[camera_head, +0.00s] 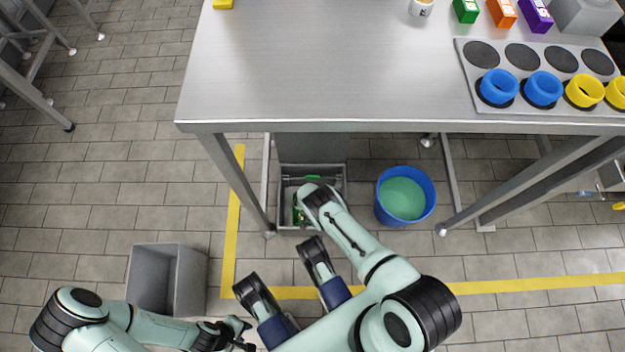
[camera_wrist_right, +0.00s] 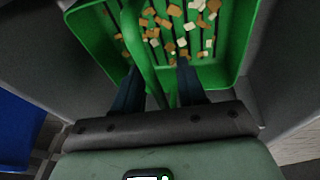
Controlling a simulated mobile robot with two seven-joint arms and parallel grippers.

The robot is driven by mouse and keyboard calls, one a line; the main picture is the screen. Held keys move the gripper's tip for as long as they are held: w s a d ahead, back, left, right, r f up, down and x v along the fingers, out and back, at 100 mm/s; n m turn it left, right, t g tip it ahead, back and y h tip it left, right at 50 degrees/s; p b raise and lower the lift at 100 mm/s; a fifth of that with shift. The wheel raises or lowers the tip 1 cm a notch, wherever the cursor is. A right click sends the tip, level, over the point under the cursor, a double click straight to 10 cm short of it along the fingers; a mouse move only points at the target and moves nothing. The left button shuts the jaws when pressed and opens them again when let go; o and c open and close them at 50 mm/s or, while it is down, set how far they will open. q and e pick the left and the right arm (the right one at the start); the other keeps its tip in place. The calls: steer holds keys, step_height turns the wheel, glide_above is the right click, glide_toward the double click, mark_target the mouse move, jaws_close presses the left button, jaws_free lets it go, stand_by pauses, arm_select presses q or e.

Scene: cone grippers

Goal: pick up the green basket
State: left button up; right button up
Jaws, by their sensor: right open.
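The green basket (camera_wrist_right: 225,67) holds brown and white bits and fills the upper part of the right wrist view. In the head view, parts of the basket (camera_head: 299,215) show inside a grey crate (camera_head: 280,205) under the table; my right wrist hides much of it. My right gripper (camera_wrist_right: 158,85) is open, with its two dark fingers apart and the basket's green handle (camera_wrist_right: 138,40) running between them. I cannot tell whether the fingers touch the handle.
A blue bucket (camera_head: 427,208) with greenish contents stands right of the crate. An empty grey bin (camera_head: 167,280) stands at lower left. The steel table (camera_head: 330,65) and its legs overhang the crate. Yellow lines (camera_head: 232,225) mark the tiled floor.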

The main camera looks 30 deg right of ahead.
steer(key=shift+f, duration=0.25)
jaws_close()
steer(key=shift+r, duration=0.15)
stand_by(0.4)
